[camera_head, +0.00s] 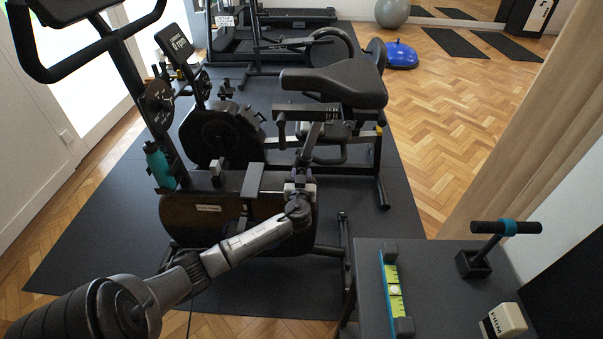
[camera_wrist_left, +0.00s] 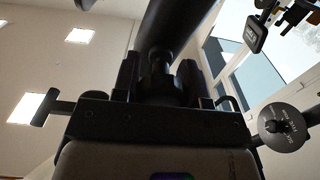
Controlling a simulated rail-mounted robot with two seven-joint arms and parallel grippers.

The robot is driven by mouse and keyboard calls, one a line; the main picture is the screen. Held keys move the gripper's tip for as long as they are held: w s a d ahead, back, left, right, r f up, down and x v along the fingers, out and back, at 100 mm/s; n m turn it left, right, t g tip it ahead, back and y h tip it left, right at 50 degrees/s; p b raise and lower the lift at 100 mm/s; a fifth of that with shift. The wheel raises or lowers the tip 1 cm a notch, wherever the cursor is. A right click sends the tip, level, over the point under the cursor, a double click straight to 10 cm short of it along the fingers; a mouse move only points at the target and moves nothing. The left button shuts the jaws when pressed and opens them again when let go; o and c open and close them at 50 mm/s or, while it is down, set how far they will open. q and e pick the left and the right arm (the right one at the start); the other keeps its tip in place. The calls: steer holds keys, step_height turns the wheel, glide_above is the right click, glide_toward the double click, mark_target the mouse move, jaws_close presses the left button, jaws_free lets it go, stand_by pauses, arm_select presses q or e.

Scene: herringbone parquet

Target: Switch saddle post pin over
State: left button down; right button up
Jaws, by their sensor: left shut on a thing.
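The exercise bike's black saddle (camera_head: 338,80) sits on a grey saddle post (camera_head: 311,146). My left arm reaches in from the lower left, and its gripper (camera_head: 300,187) is at the lower part of this post, above the bike's dark body (camera_head: 215,208). In the left wrist view my left gripper (camera_wrist_left: 160,82) is shut on a small dark knob-like piece (camera_wrist_left: 160,70), seemingly the saddle post pin, below a thick dark tube (camera_wrist_left: 178,25). The arm and fingers hide most of the pin in the head view. My right gripper is not in view.
A dark side table (camera_head: 440,300) at the lower right holds a yellow-green level (camera_head: 394,289), a T-handled tool (camera_head: 506,228) and a white block (camera_head: 504,320). A teal bottle (camera_head: 158,165) stands at the bike's left. Other gym machines stand behind.

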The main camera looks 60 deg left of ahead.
arm_select(q)
steer(key=shift+s+d, duration=0.25)
steer(key=shift+d, duration=0.15)
steer(key=shift+w+a+r, duration=0.1)
steer(key=c, duration=1.1)
jaws_free()
steer(key=o, duration=0.4)
steer(key=shift+s+d, duration=0.2)
steer(key=shift+o, duration=0.3)
steer(key=p+v, duration=0.4)
steer(key=v, duration=0.9)
steer(key=shift+s+d, duration=0.2)
steer(key=shift+d, duration=0.1)
